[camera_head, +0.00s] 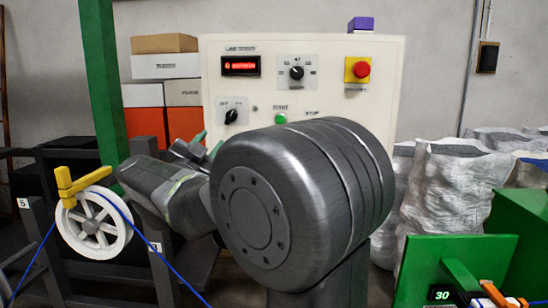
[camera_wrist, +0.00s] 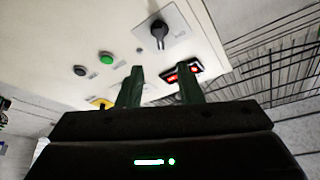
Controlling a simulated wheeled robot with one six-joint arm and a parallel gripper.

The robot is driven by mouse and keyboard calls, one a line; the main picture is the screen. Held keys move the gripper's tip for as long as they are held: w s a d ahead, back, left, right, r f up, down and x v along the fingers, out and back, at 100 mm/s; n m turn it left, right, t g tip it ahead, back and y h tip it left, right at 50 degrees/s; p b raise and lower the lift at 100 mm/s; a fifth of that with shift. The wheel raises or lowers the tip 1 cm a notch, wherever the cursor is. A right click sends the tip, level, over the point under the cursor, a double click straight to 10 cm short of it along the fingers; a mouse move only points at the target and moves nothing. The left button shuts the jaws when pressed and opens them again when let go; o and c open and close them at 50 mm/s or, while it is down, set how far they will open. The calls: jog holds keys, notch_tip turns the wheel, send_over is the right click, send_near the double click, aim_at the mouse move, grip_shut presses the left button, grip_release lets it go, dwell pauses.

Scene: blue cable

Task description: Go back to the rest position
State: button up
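My gripper (camera_wrist: 160,84) shows in the wrist view as two dark green fingers held apart, with nothing between them. Behind the fingertips is the white control panel, tilted in that view. In the head view my arm stands in front of the panel and hides most of my gripper. The blue cable (camera_head: 160,257) runs over a white spoked wheel (camera_head: 118,232) under a yellow bracket (camera_head: 65,183) at the left and goes down on both sides. My gripper is apart from the cable.
The white panel (camera_head: 395,85) carries a red display (camera_head: 241,65), black knobs (camera_head: 296,72), a green button (camera_head: 280,118) and a red stop button (camera_head: 361,69). A green post (camera_head: 100,80) stands left. Grey sacks (camera_head: 450,190) and a green stand (camera_head: 425,270) are right.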

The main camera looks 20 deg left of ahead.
aim_at(230, 117)
jog(key=p+x, duration=0.3)
jog(key=x, duration=1)
jog(key=shift+w+d+r, duration=0.1)
